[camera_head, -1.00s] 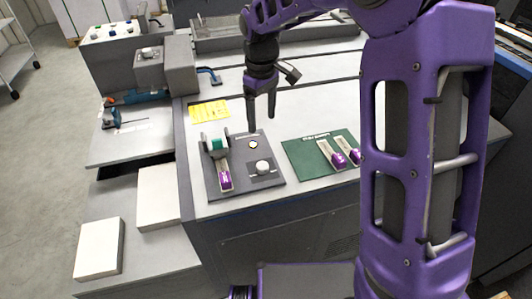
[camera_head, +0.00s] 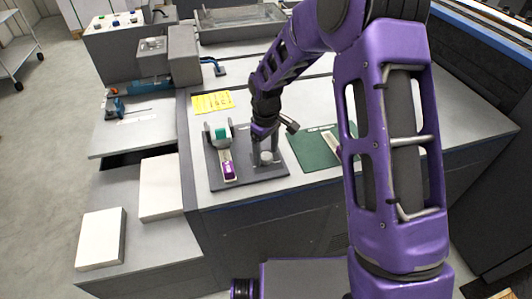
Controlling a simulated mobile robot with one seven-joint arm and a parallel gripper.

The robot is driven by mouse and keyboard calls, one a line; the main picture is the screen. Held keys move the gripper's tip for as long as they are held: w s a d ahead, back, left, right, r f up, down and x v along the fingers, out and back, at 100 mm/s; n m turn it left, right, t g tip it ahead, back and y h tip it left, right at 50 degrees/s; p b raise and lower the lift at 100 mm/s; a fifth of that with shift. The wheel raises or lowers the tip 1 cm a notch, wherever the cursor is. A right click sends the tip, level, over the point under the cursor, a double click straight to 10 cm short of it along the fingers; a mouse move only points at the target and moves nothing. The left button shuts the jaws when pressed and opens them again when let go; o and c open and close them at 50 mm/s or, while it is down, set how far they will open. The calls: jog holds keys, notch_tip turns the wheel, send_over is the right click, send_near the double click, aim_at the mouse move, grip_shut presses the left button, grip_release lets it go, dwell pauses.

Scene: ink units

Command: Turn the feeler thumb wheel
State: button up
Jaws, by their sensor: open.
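A dark plate (camera_head: 240,183) lies on the grey bench top. On its left a green wheel (camera_head: 222,134) sits between two upright dark brackets, with a purple-ended strip (camera_head: 228,170) in front of it. On its right is a pale round knob (camera_head: 267,157). The label is unreadable, so I cannot tell which is the feeler thumb wheel. My gripper (camera_head: 265,157) points down at the knob, open, with one finger on each side of it. I cannot tell whether the fingers touch it. The gripper hides the plate's upper right part.
A green mat (camera_head: 310,150) with a purple-ended strip lies right of the plate, partly behind my arm. A yellow note (camera_head: 212,102) lies behind the plate. A grey machine block (camera_head: 182,55) stands at the back left. White paper stacks (camera_head: 160,188) lie at the left.

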aim_at(266, 156)
jog(key=shift+f, duration=0.2)
grip_shut()
jog(key=m+b, duration=0.1)
jog(key=m, duration=0.3)
dwell(0.4)
grip_release()
notch_tip(266, 156, up, 18)
jog(key=p, duration=0.1)
jog(key=shift+f+p, duration=0.25)
jog(key=shift+p, duration=0.1)
dwell(1.1)
